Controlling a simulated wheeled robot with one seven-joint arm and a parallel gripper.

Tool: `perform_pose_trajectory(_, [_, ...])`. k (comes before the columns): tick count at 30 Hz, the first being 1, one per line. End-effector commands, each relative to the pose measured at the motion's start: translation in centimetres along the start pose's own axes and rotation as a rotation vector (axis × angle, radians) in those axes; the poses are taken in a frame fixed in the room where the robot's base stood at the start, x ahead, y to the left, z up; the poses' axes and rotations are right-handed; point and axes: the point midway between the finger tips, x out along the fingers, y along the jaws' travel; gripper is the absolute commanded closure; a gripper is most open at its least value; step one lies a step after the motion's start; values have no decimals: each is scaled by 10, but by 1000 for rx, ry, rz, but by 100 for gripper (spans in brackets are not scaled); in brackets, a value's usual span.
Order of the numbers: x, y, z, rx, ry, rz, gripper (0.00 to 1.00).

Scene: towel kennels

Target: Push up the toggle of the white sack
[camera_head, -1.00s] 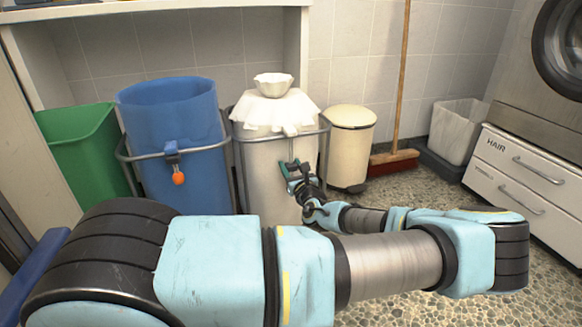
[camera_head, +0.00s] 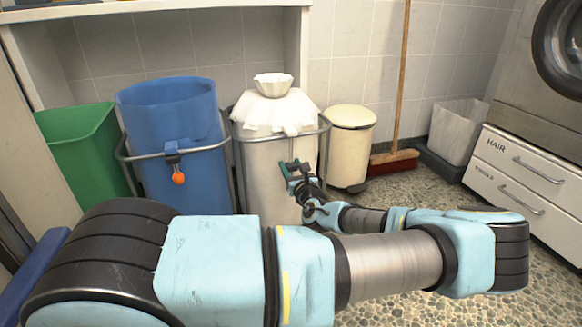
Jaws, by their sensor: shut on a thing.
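The white sack (camera_head: 265,165) stands upright in a metal frame at the middle, its gathered neck (camera_head: 272,85) flaring into a small frill on top.
A blue sack (camera_head: 170,110) with an orange ball (camera_head: 178,178) on its front stands left, beside a green bin (camera_head: 85,150). Right are a cream pedal bin (camera_head: 350,145), a broom (camera_head: 395,160) and a lined bin (camera_head: 457,130). Open floor lies at front right.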

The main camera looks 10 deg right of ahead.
Motion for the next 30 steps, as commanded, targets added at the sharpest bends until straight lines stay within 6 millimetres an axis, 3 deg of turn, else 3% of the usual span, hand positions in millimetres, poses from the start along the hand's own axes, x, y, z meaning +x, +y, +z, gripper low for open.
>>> perform_pose_trajectory(30, [1,-2,44,1,-1,-4,100])
